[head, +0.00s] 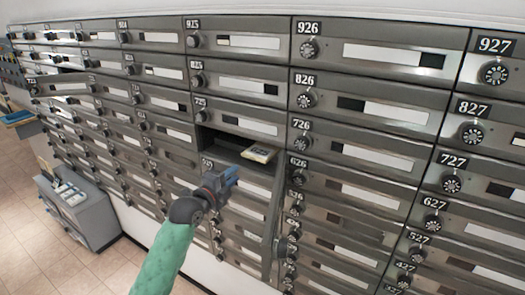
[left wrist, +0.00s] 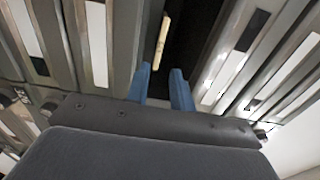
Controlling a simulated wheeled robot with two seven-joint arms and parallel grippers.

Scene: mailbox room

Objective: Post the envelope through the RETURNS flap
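A thin cream-coloured packet, which looks like the envelope (head: 258,154), lies at the mouth of an open, dark compartment (head: 222,143) below box 725. In the left wrist view the envelope (left wrist: 162,40) shows as a narrow edge-on strip beyond the fingertips. My left gripper (head: 230,180) is just below and left of the envelope in the head view, apart from it. Its blue fingers (left wrist: 163,75) are parted with nothing between them. No flap marked RETURNS can be made out. My right gripper is in neither view.
Metal mailbox doors with dials and number plates, such as 726 (head: 340,148), fill the wall around the open compartment. A grey cabinet (head: 88,214) with papers stands at the lower left. Tiled floor (head: 40,250) is clear in front of it.

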